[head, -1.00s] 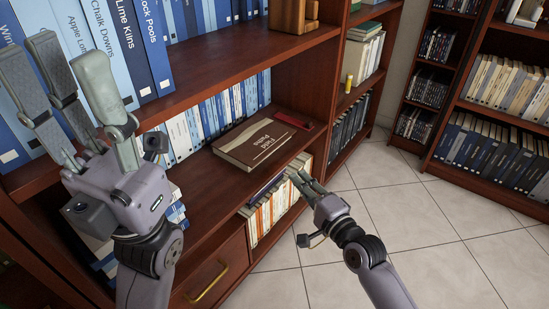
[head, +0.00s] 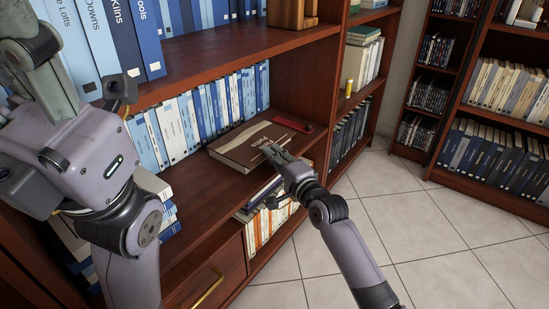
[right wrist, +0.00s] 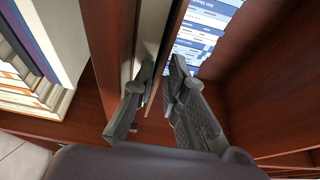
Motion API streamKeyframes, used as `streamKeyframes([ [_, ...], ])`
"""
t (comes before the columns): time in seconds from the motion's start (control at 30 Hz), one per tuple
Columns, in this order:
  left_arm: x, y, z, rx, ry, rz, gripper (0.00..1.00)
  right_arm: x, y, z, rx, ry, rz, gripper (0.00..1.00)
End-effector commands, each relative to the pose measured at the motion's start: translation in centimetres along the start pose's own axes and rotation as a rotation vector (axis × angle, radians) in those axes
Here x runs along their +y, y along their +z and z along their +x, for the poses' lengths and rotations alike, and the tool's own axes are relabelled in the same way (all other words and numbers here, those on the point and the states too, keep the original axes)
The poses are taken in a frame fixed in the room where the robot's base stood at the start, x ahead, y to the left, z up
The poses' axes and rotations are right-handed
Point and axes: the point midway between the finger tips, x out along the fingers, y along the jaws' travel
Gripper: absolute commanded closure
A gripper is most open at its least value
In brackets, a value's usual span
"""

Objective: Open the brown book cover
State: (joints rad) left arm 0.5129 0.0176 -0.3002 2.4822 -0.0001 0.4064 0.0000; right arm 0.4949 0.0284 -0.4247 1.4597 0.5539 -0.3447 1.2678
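The brown book (head: 240,143) lies flat and closed on the middle shelf of the left bookcase, its front edge near the shelf edge. My right gripper (head: 273,152) reaches in from the right at the book's near right corner. In the right wrist view, its two fingers (right wrist: 163,68) stand a small gap apart. A brown strip, likely the book's cover edge (right wrist: 172,38), runs between them beside pale pages; I cannot tell whether the fingers touch it. My left gripper (head: 45,75) is at the upper left, away from the book, with its fingertips cut off or hidden.
A red object (head: 293,125) lies just behind the brown book. A row of blue and white books (head: 205,115) stands along the shelf's back. The upper shelf (head: 230,48) overhangs the book. The tiled floor (head: 430,235) is clear at right.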

Motion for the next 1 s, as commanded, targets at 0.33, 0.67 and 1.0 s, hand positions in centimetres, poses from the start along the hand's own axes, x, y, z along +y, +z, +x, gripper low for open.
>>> streamKeyframes([
  [0.33, 0.01, -0.01, 0.01, 0.0, 0.0, 0.0, 0.6, 0.01, -0.02, -0.04, 0.0, 0.0, 0.0, 1.0],
  [0.67, 0.01, -0.01, 0.0, 0.001, 0.0, -0.001, 0.6, 0.05, -0.03, -0.05, 0.0, 0.0, 0.0, 1.0],
  [1.0, -0.01, -0.01, 0.07, 0.001, 0.0, -0.001, 0.6, 0.03, -0.04, -0.06, 0.001, 0.002, -0.001, 1.0],
])
